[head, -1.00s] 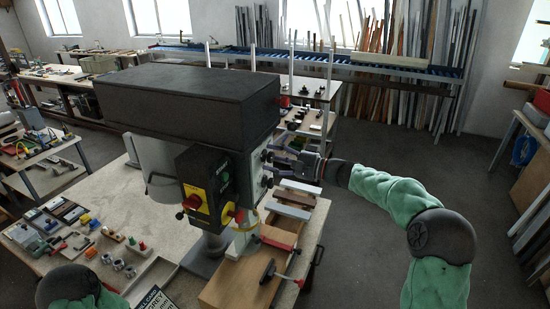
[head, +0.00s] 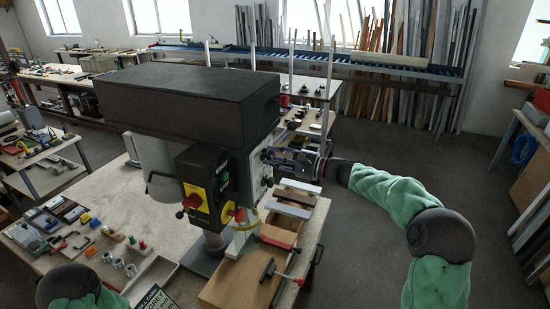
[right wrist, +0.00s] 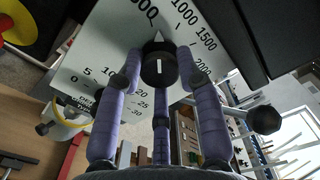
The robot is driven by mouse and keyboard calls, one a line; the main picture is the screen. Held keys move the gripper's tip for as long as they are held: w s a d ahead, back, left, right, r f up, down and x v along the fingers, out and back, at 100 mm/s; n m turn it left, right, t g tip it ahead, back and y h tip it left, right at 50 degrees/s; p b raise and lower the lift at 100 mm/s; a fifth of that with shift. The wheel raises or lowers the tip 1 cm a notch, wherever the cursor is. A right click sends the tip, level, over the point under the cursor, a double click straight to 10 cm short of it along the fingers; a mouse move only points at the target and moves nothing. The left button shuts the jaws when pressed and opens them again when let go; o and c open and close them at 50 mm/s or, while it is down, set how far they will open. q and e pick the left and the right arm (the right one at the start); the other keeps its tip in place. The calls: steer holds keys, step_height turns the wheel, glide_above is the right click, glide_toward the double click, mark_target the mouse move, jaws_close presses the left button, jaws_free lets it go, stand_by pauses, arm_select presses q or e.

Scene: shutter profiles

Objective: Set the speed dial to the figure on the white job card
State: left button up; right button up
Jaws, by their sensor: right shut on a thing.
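The speed dial (right wrist: 160,68) is a black knob with a white line, on the pale side plate of the drilling machine (head: 190,100). In the right wrist view its pale pointer tip points up, between a partly hidden figure at the left and 1000 at the right; 1500 and 2000 follow round. My right gripper (head: 270,155) is at the machine's right side, its purple-grey fingers closed around the dial (right wrist: 160,78). My left gripper is out of view.
A lower scale (right wrist: 110,85) with figures from 0 to 30 is on the same plate. A black ball-ended handle (right wrist: 264,120) is close to the right of my fingers. Small parts cover the bench's left side.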

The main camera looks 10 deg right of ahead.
steer(key=m, duration=0.2)
steer(key=shift+m, duration=0.4)
steer(key=m+p, duration=0.2)
steer(key=m, duration=0.1)
steer(key=shift+m, duration=0.3)
steer(key=m+p, duration=0.2)
steer(key=m, duration=0.2)
steer(key=shift+p, duration=0.4)
steer(key=shift+m+p, duration=0.85)
steer(key=shift+m, duration=0.75)
steer(key=shift+f, duration=0.1)
steer(key=o, duration=1.1)
steer(key=shift+o, duration=0.2)
steer(key=v, duration=1.2)
